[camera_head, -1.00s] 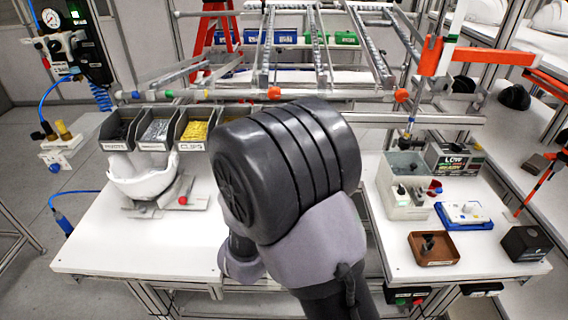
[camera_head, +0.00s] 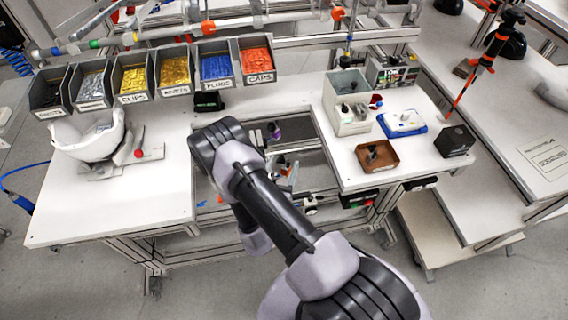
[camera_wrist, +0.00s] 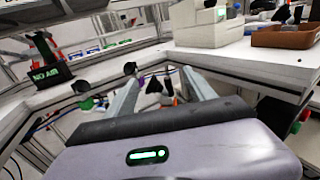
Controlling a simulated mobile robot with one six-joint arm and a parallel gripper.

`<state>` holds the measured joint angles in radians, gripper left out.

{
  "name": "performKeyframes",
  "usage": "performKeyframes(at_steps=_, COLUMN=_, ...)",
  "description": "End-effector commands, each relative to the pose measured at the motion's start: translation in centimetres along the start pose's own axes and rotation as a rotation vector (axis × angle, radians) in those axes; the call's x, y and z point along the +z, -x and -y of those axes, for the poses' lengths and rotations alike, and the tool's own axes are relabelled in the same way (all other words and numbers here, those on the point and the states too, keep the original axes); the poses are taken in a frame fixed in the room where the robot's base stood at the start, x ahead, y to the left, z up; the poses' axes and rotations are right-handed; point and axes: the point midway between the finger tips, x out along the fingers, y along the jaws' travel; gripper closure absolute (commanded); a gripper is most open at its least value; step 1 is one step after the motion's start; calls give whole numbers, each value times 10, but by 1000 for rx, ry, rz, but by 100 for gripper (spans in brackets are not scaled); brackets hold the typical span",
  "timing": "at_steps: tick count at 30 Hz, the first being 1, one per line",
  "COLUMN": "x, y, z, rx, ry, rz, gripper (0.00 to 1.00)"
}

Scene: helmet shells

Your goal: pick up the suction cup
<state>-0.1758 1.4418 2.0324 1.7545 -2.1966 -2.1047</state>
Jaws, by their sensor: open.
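My gripper (camera_wrist: 160,76) is open in the wrist view, with its two grey fingers spread and nothing held between them. In the head view my wrist hides the fingers. A dark upright piece (camera_head: 374,152), which may be the suction cup, stands in the brown tray (camera_head: 364,166) on the right bench. It is apart from my gripper, to its right, and the tray (camera_wrist: 284,41) also shows at the upper right of the wrist view. A small dark and purple item (camera_head: 275,131) lies at the back edge of the bench gap; I cannot tell what it is.
A grey box (camera_head: 331,98) with small parts stands behind the tray. A blue and white device (camera_head: 402,123) and a black box (camera_head: 454,141) stand to its right. Labelled bins (camera_head: 133,99) line the back. A white helmet shell (camera_head: 84,140) sits at left. The left bench is mostly clear.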

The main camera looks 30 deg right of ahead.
Motion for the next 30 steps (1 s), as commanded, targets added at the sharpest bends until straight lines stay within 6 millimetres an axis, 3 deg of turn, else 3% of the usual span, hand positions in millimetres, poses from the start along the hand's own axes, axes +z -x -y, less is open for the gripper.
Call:
performKeyframes(at_steps=9, x=-3, y=-50, z=-3, rx=-3, ry=-3, rz=2, gripper=37)
performKeyframes(at_steps=17, x=-3, y=-56, z=-4, rx=0, ry=-1, rz=0, gripper=37)
performKeyframes(at_steps=27, x=-3, y=-56, z=-4, rx=-1, ry=-1, rz=-1, gripper=100)
performKeyframes(at_steps=30, x=-3, y=-56, z=-4, rx=-1, ry=-1, rz=-1, gripper=100)
